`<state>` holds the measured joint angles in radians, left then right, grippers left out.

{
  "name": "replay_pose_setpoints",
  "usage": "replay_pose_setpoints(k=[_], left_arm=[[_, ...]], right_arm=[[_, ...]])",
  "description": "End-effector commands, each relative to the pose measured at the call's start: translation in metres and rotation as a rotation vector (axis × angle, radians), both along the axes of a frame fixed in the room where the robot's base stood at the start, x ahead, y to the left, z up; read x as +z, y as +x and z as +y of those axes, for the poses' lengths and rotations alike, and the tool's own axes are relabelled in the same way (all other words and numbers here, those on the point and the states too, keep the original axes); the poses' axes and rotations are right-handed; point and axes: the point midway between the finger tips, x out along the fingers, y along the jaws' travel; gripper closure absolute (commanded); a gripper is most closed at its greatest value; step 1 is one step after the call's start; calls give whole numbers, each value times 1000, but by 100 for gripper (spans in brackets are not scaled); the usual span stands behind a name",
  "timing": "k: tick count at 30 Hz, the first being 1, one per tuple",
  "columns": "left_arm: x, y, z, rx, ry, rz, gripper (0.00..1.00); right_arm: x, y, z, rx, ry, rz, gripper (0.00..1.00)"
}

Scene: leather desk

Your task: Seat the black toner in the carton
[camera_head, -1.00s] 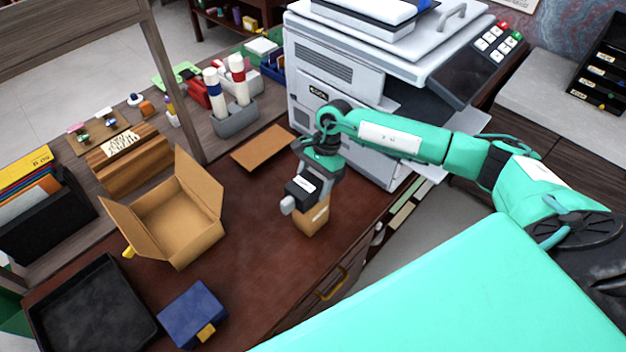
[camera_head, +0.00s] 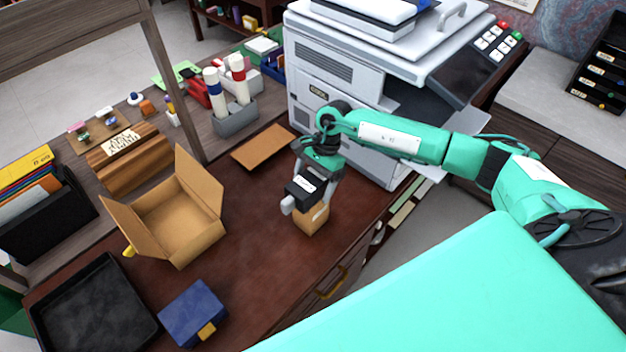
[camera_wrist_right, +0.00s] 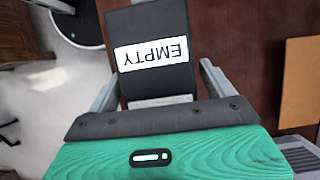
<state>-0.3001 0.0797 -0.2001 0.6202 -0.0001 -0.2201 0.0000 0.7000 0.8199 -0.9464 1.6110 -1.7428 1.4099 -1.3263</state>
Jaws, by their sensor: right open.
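The black toner (camera_head: 299,189) is a black block with a white label. In the right wrist view the label on the black toner (camera_wrist_right: 150,85) reads EMPTY. A small tan box (camera_head: 311,221) shows directly beneath it in the head view; whether the toner rests on it or sits inside it is hard to tell. My right gripper (camera_head: 308,194) is open, with its fingers on either side of the toner. In the wrist view the fingers of my right gripper (camera_wrist_right: 158,88) flank it. An open, empty-looking cardboard carton (camera_head: 180,220) stands to the left. My left gripper is not in view.
A black tray (camera_head: 92,312) and a blue box (camera_head: 192,312) lie at the desk's front left. A flat brown pad (camera_head: 262,147) lies behind my gripper. The printer (camera_head: 340,95) stands close behind my right arm. Desk between carton and gripper is clear.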

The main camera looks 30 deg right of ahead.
Motion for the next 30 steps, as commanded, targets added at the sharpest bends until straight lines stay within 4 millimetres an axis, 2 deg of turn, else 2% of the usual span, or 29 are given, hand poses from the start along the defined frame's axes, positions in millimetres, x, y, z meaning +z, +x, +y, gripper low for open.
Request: replay_pose_setpoints(k=[1, 3, 9, 15, 19, 24, 30], left_arm=[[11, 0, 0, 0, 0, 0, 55], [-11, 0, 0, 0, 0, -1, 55], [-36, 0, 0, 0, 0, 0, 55], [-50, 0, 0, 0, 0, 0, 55], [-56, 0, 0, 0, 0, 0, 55], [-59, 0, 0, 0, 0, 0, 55], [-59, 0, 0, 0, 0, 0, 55]], right_arm=[[5, 0, 0, -1, 1, 2, 15], [11, 4, -7, 0, -2, -6, 15], [40, 9, -20, -1, -1, -5, 15], [85, 15, -36, -1, 0, -5, 15], [107, 17, -44, -1, 0, -2, 15], [123, 19, -50, -1, -1, 0, 15], [128, 19, -51, -1, 0, 0, 15]])
